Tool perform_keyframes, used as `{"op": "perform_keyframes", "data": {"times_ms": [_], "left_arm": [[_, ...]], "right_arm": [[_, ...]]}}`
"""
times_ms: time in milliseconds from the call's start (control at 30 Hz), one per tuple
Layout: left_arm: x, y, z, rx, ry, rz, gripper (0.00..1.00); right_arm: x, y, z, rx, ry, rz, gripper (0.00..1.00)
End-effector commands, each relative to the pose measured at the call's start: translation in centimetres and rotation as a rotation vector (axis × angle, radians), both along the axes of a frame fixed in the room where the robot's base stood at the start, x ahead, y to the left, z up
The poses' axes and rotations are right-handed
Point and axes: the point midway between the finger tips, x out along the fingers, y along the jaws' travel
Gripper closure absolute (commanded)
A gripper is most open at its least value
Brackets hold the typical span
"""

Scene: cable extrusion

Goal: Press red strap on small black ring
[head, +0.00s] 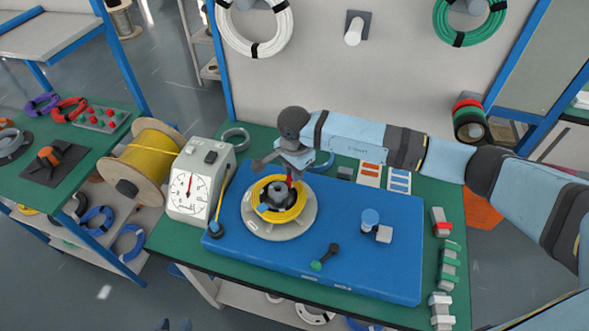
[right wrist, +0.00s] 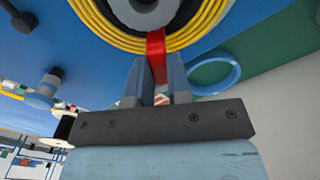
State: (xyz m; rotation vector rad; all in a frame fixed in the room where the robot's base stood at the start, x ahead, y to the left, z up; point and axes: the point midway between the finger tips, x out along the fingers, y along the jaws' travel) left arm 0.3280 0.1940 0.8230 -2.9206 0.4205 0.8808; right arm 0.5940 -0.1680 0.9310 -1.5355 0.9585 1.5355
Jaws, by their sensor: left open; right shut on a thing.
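A red strap (head: 290,182) lies against the yellow cable coil (head: 266,208), which sits on a round grey base (head: 283,230). My right gripper (head: 288,168) is shut on the strap at the coil's far side. In the right wrist view the strap (right wrist: 156,45) runs between the fingers (right wrist: 157,82) and over the yellow windings (right wrist: 108,35). A dark hub (head: 278,194) stands in the coil's middle; I cannot tell whether it is the small black ring. Two dark tips of my left gripper (head: 175,325) show apart at the bottom edge, with nothing visible between them.
The blue board (head: 375,270) under the coil also bears a black-and-green handled tool (head: 325,257) and a blue-capped cylinder (head: 370,220). A dial gauge (head: 195,185) and a yellow cable spool (head: 150,155) stand to the left. Clamp-like blocks (head: 448,265) line the right edge.

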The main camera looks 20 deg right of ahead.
Motion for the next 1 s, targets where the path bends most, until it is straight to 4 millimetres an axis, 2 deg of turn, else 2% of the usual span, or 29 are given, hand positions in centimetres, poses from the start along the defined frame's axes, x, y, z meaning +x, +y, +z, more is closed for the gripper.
{"op": "perform_keyframes", "data": {"times_ms": [433,1000], "left_arm": [[0.0,0.0,-1.6,0.0,-0.002,0.001,0.57],[0.0,0.0,-1.8,-0.001,-0.002,0.0,0.57]], "right_arm": [[0.0,0.0,-2.0,0.0,0.001,0.0,0.95],[0.0,0.0,-2.2,0.0,0.001,0.0,0.95]]}}
